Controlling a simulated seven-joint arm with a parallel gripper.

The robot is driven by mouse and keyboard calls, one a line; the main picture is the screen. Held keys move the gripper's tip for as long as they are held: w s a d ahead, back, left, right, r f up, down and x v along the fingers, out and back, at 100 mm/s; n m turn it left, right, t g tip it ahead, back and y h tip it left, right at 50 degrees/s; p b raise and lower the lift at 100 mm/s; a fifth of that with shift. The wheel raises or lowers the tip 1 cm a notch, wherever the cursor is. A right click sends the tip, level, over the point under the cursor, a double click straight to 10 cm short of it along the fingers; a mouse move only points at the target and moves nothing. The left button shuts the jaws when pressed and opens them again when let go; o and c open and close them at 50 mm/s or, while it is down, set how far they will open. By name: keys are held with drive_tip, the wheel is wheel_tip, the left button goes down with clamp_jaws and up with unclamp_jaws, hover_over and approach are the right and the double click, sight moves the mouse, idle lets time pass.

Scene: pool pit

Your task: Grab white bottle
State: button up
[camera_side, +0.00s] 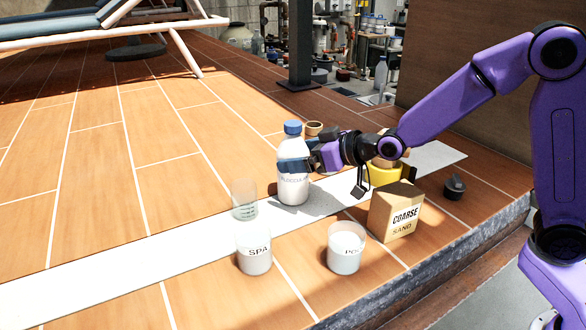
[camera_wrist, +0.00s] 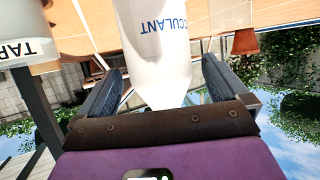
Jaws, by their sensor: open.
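The white bottle (camera_side: 292,190) has a blue cap and blue lettering, and stands upright on a pale strip across the tiles. My gripper (camera_side: 303,160) reaches in from the right at the height of the bottle's shoulder, with a finger across its near side. In the wrist view the bottle (camera_wrist: 158,45) appears upside down between the two fingers of my gripper (camera_wrist: 160,85), which are open. Gaps show on both sides near the bottle's tapering shoulder. The cap is not visible in the wrist view.
A clear beaker (camera_side: 244,202) stands just left of the bottle. A SPA cup (camera_side: 254,262) and another lettered cup (camera_side: 345,262) stand in front. A coarse sand box (camera_side: 396,212), a yellow object (camera_side: 384,176) and a dark object (camera_side: 454,187) are right.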

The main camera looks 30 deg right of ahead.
drive_tip(key=shift+x, duration=2.25)
drive_tip(key=shift+r, duration=0.15)
drive_tip(key=shift+r, duration=0.1)
drive_tip(key=c, duration=1.4)
drive_tip(key=shift+r, duration=0.15)
